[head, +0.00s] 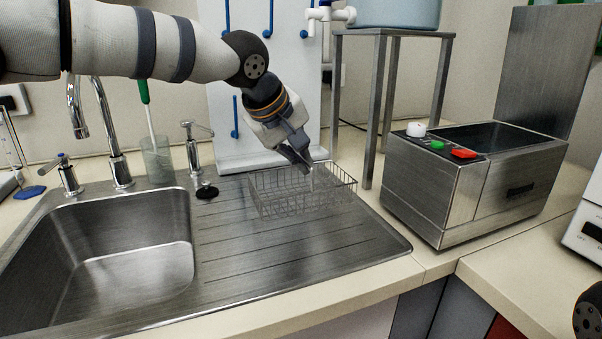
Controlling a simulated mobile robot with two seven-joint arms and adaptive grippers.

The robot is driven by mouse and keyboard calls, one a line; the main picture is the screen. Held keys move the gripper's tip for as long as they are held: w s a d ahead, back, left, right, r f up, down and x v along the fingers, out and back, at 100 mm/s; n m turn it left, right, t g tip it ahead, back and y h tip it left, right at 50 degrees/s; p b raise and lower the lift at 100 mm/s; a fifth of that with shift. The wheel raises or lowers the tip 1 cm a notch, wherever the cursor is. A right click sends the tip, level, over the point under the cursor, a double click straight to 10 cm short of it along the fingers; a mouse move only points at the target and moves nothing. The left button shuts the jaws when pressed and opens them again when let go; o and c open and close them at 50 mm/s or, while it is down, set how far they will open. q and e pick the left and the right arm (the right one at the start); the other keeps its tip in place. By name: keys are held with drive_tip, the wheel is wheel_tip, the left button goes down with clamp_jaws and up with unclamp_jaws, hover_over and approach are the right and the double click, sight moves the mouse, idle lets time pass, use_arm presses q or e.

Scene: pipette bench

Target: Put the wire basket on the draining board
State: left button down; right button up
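The wire basket (270,193) is at the back right of the steel draining board (300,255), right of the sink bowl. It looks level and appears to rest on the board, though a small gap under it would be hard to see. My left gripper (305,168) reaches down from above, with its fingertips at the basket, within its outline. The fingers overlap the thin wires, so I cannot tell whether they are closed on a wire.
The sink bowl (110,250) lies left, with taps and a beaker (157,160) behind it. A black stopper (207,191) sits on the board's back left. A pegboard (225,120) and metal stand (377,110) stand behind; a steel water bath (425,195) stands right. The board's front is clear.

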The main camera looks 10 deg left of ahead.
use_arm(q)
drive_tip(key=shift+f, duration=1.4)
use_arm(e)
drive_tip(key=shift+w+r, duration=0.15)
use_arm(q)
drive_tip(key=c, duration=2.3)
unclamp_jaws()
drive_tip(key=shift+f, duration=0.2)
drive_tip(key=o, duration=0.5)
drive_tip(key=p+v, duration=0.1)
drive_tip(key=v, duration=1.1)
drive_tip(key=shift+r+p, duration=0.2)
drive_tip(key=shift+p, duration=0.1)
use_arm(e)
drive_tip(key=shift+w+r+t, duration=0.5)
drive_tip(key=shift+w+r, duration=0.35)
drive_tip(key=shift+w, duration=0.1)
